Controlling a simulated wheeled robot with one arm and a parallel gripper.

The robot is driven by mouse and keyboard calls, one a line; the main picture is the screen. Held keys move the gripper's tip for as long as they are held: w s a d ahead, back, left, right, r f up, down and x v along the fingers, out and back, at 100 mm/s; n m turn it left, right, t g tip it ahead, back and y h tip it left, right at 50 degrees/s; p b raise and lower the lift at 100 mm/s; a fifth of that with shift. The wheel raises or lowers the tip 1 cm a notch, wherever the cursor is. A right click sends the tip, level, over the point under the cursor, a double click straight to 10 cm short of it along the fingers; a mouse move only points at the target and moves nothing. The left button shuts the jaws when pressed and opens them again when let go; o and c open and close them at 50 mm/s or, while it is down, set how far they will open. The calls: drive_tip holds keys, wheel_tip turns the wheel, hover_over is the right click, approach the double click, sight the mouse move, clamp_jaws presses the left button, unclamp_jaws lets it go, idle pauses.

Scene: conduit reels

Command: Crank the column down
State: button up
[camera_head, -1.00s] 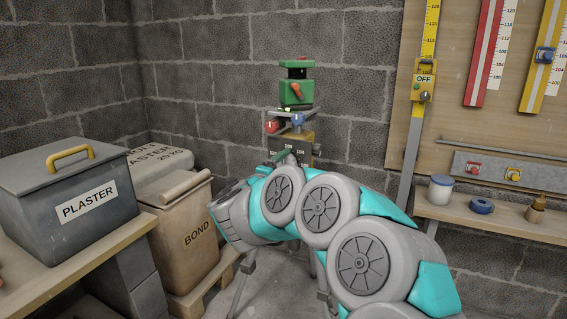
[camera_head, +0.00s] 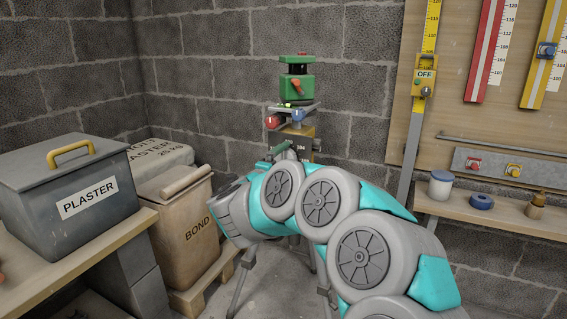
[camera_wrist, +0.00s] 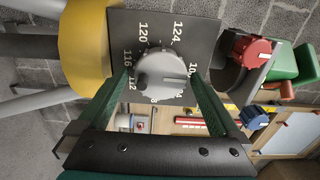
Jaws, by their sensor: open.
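A green laser-like instrument (camera_head: 297,80) sits on top of a column on a tripod by the back wall. A dark plate (camera_wrist: 195,28) on the column carries a ring of numbers, among them 112, 116, 120 and 124. A grey round knob (camera_wrist: 163,72) sits in the middle of that ring. In the wrist view my gripper (camera_wrist: 160,82) is open, with one green finger on each side of the knob. I cannot tell whether the fingers touch it. In the head view my gripper (camera_head: 283,150) is at the column, partly covering the dial plate (camera_head: 301,149).
Beside the plate are a red knob (camera_wrist: 252,50) and a blue knob (camera_wrist: 254,117). A yellow cylinder (camera_wrist: 84,45) is close on the other side. A BOND bin (camera_head: 190,230) and a PLASTER box (camera_head: 75,195) stand left. A shelf (camera_head: 520,222) and wall rulers are right.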

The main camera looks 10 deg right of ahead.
drive_tip(key=v, duration=0.7)
drive_tip(key=shift+s+a, duration=0.2)
